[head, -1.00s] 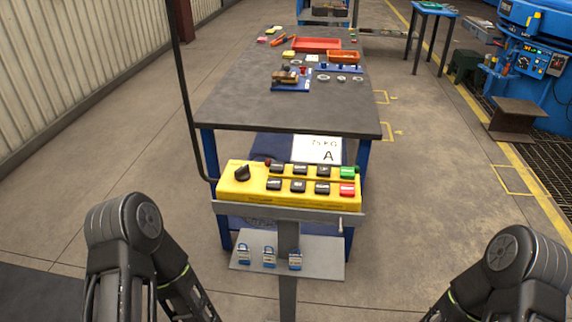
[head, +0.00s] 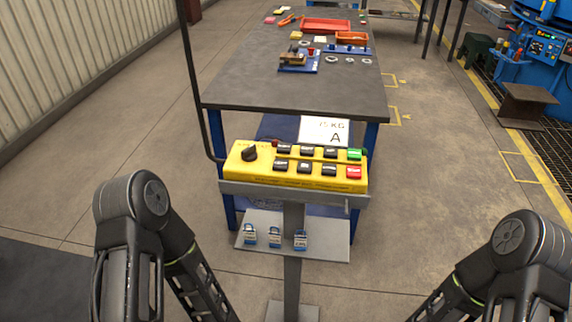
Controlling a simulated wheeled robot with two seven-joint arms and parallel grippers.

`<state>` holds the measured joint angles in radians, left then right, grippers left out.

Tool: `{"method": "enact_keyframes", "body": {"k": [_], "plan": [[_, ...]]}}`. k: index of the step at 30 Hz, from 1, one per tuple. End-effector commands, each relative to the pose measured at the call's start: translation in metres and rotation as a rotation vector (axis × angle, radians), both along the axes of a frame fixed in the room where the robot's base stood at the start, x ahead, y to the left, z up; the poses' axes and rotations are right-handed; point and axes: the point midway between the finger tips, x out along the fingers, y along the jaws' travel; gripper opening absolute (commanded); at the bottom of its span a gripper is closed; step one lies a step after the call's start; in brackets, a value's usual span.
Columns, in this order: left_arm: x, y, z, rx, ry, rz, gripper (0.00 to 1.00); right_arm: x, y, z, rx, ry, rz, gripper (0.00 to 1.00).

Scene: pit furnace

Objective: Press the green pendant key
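The yellow pendant box (head: 240,172) rests on a grey stand in the middle of the head view. Its green key (head: 356,154) is at the right end of the upper row, just above a red key (head: 353,172). Several black keys and a black rotary knob (head: 250,153) lie to the left of them. My two arms show at the lower left and lower right, well apart from the pendant. Both grippers are below the picture edge and out of view.
A blue-legged workbench (head: 290,90) stands right behind the pendant, with trays and small parts on it. A shelf (head: 330,246) with blue padlocks hangs under the pendant. A black cable runs up at left.

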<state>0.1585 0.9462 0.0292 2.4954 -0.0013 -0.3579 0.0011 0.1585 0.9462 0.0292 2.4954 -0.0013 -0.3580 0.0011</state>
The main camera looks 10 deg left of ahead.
Motion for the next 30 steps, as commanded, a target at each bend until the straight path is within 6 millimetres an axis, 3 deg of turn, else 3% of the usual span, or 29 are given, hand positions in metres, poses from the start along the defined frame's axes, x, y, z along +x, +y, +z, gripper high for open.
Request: {"method": "enact_keyframes", "body": {"k": [3,30], "plan": [[0.0,0.0,0.0,0.0,0.0,0.0,0.38,0.0,0.0,0.0,0.0,0.0,0.0,0.0],[0.0,0.0,0.0,0.0,0.0,0.0,0.38,0.0,0.0,0.0,0.0,0.0,0.0,0.0]]}}
